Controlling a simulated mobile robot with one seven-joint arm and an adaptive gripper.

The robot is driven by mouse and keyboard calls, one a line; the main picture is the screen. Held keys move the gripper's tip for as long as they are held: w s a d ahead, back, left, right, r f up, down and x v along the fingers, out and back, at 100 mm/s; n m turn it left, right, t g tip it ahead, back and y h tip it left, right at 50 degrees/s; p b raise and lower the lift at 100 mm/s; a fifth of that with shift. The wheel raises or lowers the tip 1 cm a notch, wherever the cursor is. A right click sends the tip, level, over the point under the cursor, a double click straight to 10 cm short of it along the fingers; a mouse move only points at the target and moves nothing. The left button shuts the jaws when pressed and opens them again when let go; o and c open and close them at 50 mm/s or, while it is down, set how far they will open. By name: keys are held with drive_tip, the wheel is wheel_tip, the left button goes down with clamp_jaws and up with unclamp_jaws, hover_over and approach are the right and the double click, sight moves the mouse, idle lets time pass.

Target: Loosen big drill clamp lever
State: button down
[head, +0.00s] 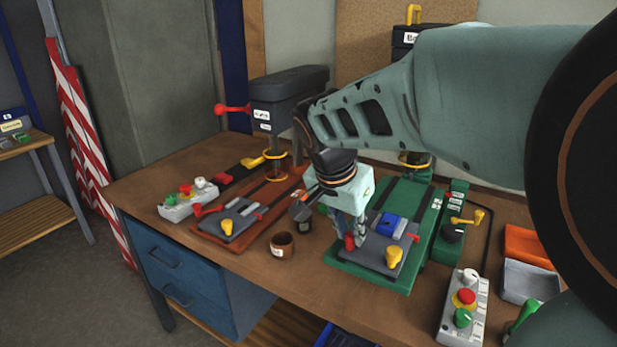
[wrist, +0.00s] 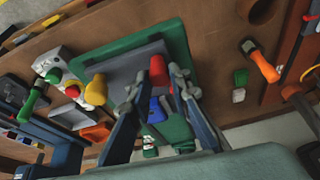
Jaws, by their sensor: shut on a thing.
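My gripper (head: 349,236) reaches down over a grey vise (head: 406,262) on the green base (head: 375,280) of the right-hand drill. Its fingers (wrist: 156,78) are closed about a red handle (wrist: 158,70) at the edge of the vise; the handle also shows in the head view (head: 349,243). A yellow knob (head: 393,256) stands on the vise, apart from the fingers; the wrist view shows it too (wrist: 97,90). A yellow lever (head: 414,164) on the right-hand drill's column is partly hidden behind my arm. My arm also covers much of that drill.
The left-hand drill (head: 283,98) has a red lever (head: 231,109), a yellow column lever (head: 253,162) and its own vise (head: 231,222). A brown cup (head: 282,246) stands between the bases. A control box (head: 464,305) and trays (head: 530,281) are at the right.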

drive_tip(key=shift+a, duration=0.1)
idle(0.4)
drive_tip(key=w+a+m, duration=0.1)
drive_tip(key=m, duration=0.1)
drive_tip(key=a+m+g+h+b, duration=0.1)
drive_tip(key=m, duration=0.1)
drive_tip(key=shift+w, duration=0.4)
drive_tip(key=shift+w+a+m+g+h+p, duration=0.15)
drive_tip(key=shift+w+a+m+g, duration=0.15)
drive_tip(key=shift+m, duration=0.35)
drive_tip(key=shift+w+a+m+g+h+p, duration=0.1)
drive_tip(key=shift+w+m+g+p, duration=0.2)
drive_tip(key=shift+m, duration=0.4)
drive_tip(key=shift+w+a+m+g+h+p, duration=0.1)
drive_tip(key=shift+w+a+m+g, duration=0.1)
drive_tip(key=shift+w+m, duration=0.35)
drive_tip(key=shift+s, duration=0.15)
drive_tip(key=c, duration=1.8)
unclamp_jaws()
drive_tip(key=v, duration=1.2)
drive_tip(key=shift+d, duration=0.2)
